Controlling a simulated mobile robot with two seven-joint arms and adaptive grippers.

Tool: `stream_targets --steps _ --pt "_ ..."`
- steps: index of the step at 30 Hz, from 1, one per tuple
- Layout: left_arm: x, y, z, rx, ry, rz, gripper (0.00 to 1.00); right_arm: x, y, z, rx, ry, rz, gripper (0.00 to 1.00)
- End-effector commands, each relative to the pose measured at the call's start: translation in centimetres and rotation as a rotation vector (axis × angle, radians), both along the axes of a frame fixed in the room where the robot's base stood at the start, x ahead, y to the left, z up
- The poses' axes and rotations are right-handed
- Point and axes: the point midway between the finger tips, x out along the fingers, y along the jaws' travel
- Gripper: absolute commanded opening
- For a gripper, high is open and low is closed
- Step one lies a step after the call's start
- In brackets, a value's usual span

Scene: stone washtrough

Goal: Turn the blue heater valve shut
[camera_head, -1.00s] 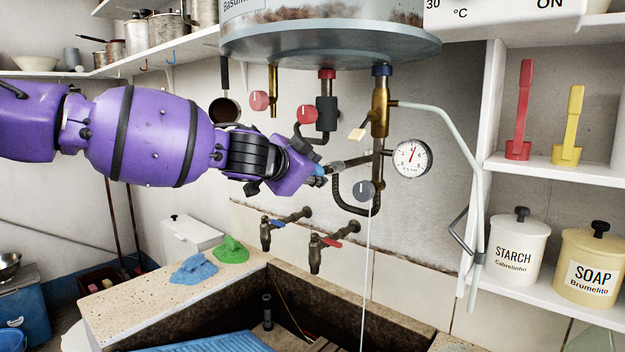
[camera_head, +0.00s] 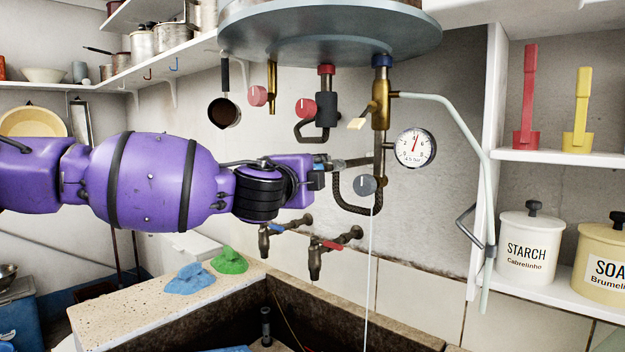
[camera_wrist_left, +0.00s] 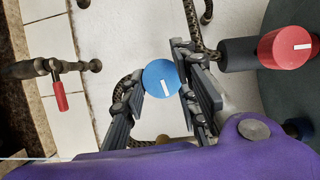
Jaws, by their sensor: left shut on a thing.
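The blue valve knob (camera_wrist_left: 159,76) shows in the left wrist view as a round blue face with a white mark tilted slightly off that picture's vertical. My left gripper (camera_wrist_left: 157,100) has its two dark fingers on either side of the knob and is shut on it. In the head view my left gripper (camera_head: 322,172) reaches in from the left below the heater tank. There the knob is mostly or wholly hidden by the gripper; a bit of blue shows at the fingers, but I cannot tell whether it is the knob. My right gripper is not in view.
Red knobs (camera_head: 305,108) and a brass valve (camera_head: 380,105) hang under the tank (camera_head: 330,40). A grey knob (camera_head: 365,186) and a pressure gauge (camera_head: 415,147) are close to the right. Two taps (camera_head: 315,262) stick out below, over the stone trough (camera_head: 340,310). Shelves (camera_head: 560,158) stand right.

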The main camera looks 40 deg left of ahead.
Motion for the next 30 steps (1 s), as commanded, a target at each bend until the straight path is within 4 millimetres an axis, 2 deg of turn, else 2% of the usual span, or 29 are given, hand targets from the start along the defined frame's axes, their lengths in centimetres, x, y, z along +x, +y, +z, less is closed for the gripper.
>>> stream_targets --steps 1,12,29,30 --pt "0.0 -0.09 -1.5 0.024 0.02 -0.005 0.02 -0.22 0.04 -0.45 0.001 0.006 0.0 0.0" --pt "0.01 0.07 -1.51 0.184 0.009 -0.005 0.02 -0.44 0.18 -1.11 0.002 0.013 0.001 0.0" --pt "0.0 0.1 -1.48 0.214 0.006 -0.005 0.02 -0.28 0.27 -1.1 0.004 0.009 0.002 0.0" --pt "0.0 0.1 -1.49 0.214 0.006 -0.005 0.32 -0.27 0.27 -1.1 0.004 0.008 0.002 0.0"
